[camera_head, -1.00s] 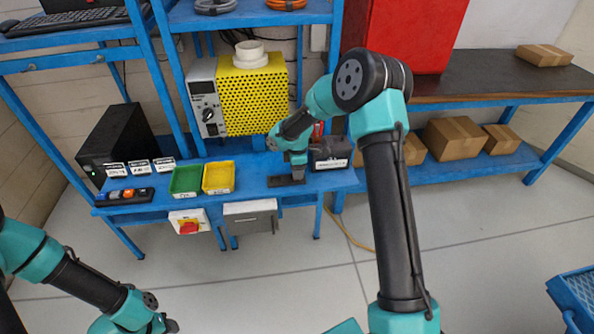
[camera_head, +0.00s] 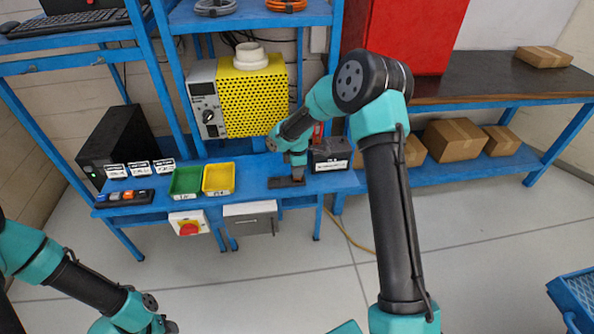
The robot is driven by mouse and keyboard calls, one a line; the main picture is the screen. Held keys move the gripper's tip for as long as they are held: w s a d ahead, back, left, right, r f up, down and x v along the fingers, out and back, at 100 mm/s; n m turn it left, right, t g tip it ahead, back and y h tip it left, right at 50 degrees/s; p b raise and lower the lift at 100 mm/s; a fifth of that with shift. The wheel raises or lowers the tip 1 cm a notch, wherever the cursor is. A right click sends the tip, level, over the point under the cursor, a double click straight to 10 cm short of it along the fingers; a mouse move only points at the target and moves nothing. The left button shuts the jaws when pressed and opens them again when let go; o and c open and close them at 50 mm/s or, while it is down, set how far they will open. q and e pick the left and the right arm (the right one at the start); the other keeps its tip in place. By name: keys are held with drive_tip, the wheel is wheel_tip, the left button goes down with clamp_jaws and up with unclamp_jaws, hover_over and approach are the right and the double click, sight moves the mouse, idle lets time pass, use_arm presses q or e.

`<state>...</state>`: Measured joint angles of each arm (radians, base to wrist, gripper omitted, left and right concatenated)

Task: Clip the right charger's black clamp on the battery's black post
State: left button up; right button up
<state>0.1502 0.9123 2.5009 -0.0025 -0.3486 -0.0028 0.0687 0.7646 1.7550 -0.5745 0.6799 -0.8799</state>
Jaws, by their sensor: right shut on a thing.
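My right gripper (camera_head: 297,174) is low over the blue bench, in front of the yellow unit and just left of a black box (camera_head: 331,154) with a white label, which looks like the battery. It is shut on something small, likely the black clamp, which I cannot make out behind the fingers. A dark flat pad (camera_head: 284,183) lies right under the gripper. The battery's posts are too small or hidden to tell apart. A bit of red shows behind the gripper. I cannot single out the right charger. My left arm shows at the lower left; its gripper is out of view.
Blue uprights stand behind. The floor in front is clear.

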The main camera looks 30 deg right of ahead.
wheel_tip(320, 180, up, 4)
drive_tip(key=shift+f, duration=0.25)
drive_tip(key=s+a, duration=0.3)
drive_tip(key=s, duration=0.4)
drive_tip(key=s+a+r, duration=0.1)
drive_tip(key=s+a, duration=0.3)
drive_tip(key=s, duration=0.3)
drive_tip(key=shift+s, duration=0.15)
drive_tip(key=shift+r, duration=0.1)
